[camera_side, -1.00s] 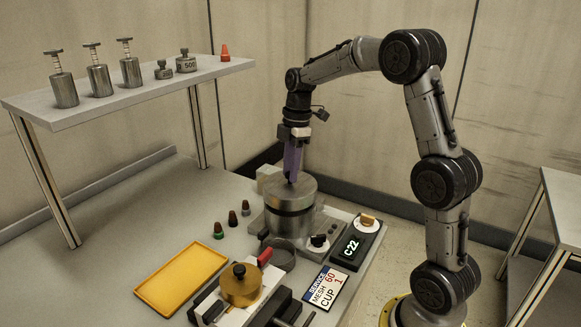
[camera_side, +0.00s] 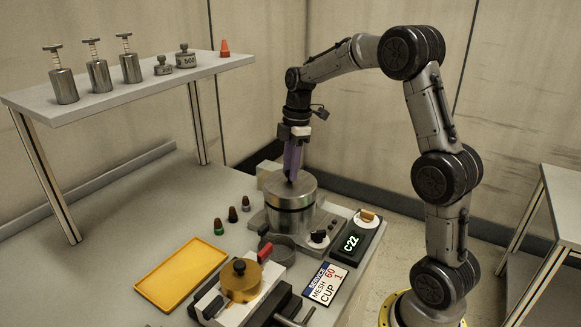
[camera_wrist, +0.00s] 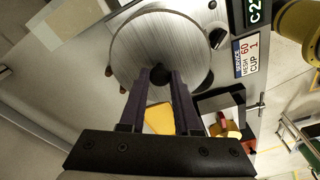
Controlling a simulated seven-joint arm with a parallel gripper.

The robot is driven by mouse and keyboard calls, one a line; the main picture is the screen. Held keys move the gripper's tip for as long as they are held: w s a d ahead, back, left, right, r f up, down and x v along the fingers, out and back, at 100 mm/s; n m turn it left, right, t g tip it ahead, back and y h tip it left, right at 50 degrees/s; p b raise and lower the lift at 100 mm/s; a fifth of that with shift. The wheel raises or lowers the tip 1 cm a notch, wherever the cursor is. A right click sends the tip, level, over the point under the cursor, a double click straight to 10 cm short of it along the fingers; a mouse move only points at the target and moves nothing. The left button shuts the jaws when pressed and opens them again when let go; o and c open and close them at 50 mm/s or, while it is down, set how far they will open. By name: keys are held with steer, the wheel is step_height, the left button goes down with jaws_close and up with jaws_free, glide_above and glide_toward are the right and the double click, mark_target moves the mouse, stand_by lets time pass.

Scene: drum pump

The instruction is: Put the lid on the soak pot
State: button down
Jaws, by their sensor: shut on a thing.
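The soak pot (camera_side: 291,220) is a shiny metal cylinder standing on the base unit at the centre of the side view. The round brushed-metal lid (camera_wrist: 150,42) lies level over its mouth and also shows in the side view (camera_side: 306,184). No clear gap shows between lid and pot, but I cannot tell if it is fully seated. My gripper (camera_side: 292,178) points straight down above the lid. Its purple fingers (camera_wrist: 160,78) are shut on the lid's dark knob (camera_wrist: 159,73). The lid hides the inside of the pot.
A grey ring (camera_side: 277,247) sits in front of the pot, beside a control knob (camera_side: 320,237). The C22 display (camera_side: 352,243) and service card (camera_side: 326,283) are at right. A brass cup (camera_side: 240,279) in a fixture, a yellow tray (camera_side: 180,273) and small capped bottles (camera_side: 232,214) stand nearby.

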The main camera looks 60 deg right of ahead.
steer(key=shift+f, duration=0.5)
stand_by(1.2)
jaws_free()
stand_by(0.5)
steer(key=shift+r, duration=0.1)
steer(key=shift+r, duration=3.9)
